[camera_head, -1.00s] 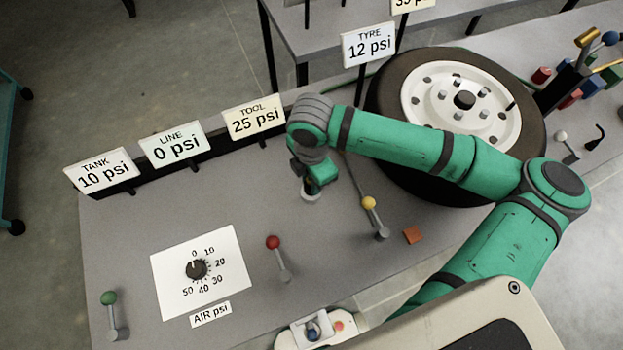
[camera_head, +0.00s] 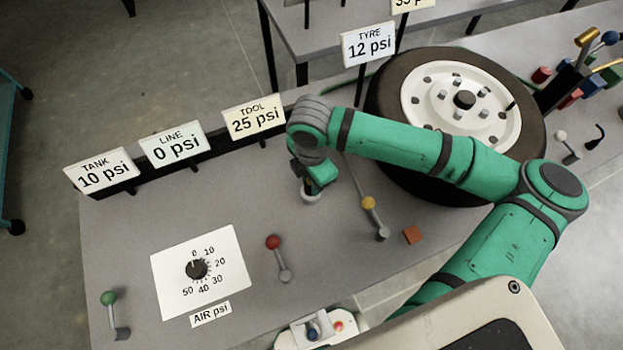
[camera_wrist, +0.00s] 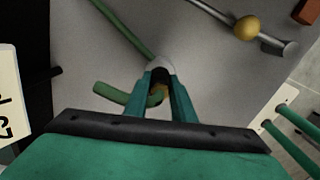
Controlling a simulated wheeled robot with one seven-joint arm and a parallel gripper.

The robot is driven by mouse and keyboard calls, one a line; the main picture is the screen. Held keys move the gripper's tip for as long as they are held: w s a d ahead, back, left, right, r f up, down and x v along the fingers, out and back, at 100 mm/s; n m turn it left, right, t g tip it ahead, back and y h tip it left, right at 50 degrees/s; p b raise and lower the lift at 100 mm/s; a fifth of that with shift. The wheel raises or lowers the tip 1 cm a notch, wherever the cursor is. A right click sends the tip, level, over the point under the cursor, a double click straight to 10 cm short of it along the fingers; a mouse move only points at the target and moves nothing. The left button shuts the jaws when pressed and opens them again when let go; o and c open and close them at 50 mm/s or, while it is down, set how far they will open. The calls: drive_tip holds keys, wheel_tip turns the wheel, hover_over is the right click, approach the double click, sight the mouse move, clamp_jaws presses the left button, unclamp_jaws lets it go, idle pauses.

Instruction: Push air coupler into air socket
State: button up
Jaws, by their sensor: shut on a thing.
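My gripper (camera_head: 313,192) points down at the bench, over a pale round socket (camera_head: 311,198). The socket also shows in the wrist view (camera_wrist: 160,66), just beyond the fingertips, with a dark opening. In the wrist view my gripper (camera_wrist: 163,90) is shut on the brass-coloured air coupler (camera_wrist: 161,90), which is mostly hidden between the fingers. A short green hose (camera_wrist: 115,93) curves out from the coupler to the left. The coupler is at or very close to the socket; the fingers hide whether it is seated.
Signs read TANK 10 (camera_head: 101,171), LINE 0 (camera_head: 176,146), TOOL 25 (camera_head: 254,117) and TYRE 12 psi (camera_head: 369,45). Yellow (camera_head: 374,217) and red (camera_head: 278,258) levers flank my gripper. A wheel (camera_head: 398,146) lies behind my arm. A dial (camera_head: 197,268) and green lever (camera_head: 112,315) are left.

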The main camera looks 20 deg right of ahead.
drive_tip(key=shift+f, duration=0.4)
drive_tip(key=o, duration=1)
drive_tip(key=shift+o, duration=0.2)
wheel_tip(320, 180, up, 11)
drive_tip(key=shift+f, duration=0.1)
